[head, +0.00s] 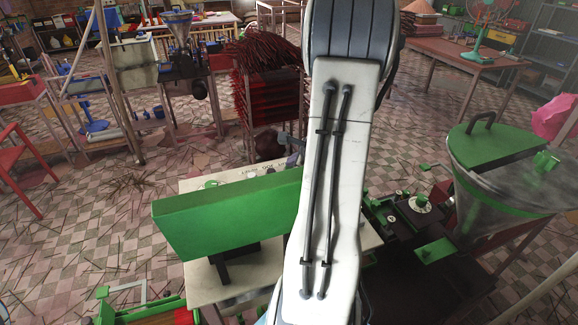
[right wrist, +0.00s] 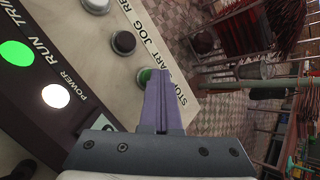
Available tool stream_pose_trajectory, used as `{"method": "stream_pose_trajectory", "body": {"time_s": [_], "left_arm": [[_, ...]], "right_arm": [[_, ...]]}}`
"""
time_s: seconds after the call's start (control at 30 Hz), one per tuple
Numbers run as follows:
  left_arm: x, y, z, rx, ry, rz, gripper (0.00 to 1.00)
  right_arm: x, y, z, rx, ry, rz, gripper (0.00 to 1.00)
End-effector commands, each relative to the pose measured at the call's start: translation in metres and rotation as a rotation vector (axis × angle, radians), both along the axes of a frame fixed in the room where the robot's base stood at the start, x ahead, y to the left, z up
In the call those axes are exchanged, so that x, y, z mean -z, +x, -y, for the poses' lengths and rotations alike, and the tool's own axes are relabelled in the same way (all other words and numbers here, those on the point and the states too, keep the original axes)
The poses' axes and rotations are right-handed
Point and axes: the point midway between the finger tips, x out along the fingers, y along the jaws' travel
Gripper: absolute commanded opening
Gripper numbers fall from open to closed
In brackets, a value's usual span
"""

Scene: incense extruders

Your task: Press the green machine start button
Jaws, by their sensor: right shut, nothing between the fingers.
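The green start button (right wrist: 144,75) is on the pale control panel (right wrist: 165,38) in the right wrist view, partly covered by my right gripper. My right gripper (right wrist: 161,86) has purple fingers, shut together and empty, with the tips right beside the green button in the picture. I cannot tell whether they touch it. In the head view my right arm hides much of the machine; the pale panel top (head: 200,184) shows behind a green housing (head: 228,217). My left gripper is not in view.
A dark button (right wrist: 123,42) and a white button (right wrist: 96,5) are on the same panel. A lit green lamp (right wrist: 15,53) and a white lamp (right wrist: 55,96) are on the dark strip. A rack of dark red sticks (head: 270,85) stands behind; a green-lidded drum (head: 500,165) stands right.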

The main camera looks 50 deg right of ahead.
Motion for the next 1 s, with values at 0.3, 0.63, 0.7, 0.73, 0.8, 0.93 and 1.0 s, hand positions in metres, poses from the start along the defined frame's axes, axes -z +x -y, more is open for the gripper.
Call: {"method": "stream_pose_trajectory", "body": {"time_s": [0.3,0.63,0.7,0.73,0.8,0.93,1.0], "left_arm": [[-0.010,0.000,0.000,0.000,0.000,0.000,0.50],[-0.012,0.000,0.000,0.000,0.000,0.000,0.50],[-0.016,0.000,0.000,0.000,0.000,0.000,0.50],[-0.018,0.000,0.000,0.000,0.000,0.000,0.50],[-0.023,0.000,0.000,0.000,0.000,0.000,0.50],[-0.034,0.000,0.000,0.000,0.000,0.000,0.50],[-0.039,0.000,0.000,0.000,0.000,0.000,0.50]], "right_arm": [[-0.015,0.000,0.000,0.000,0.000,0.000,0.00],[-0.017,0.000,0.000,0.001,-0.001,0.001,0.00],[-0.022,0.000,0.000,0.001,-0.001,0.001,0.00],[-0.025,0.000,0.000,0.001,-0.001,0.001,0.00],[-0.032,0.000,0.000,0.001,-0.001,0.001,0.00],[-0.046,0.000,0.000,0.000,-0.002,0.001,0.00],[-0.053,0.000,0.000,0.000,-0.002,0.001,0.00]]}}
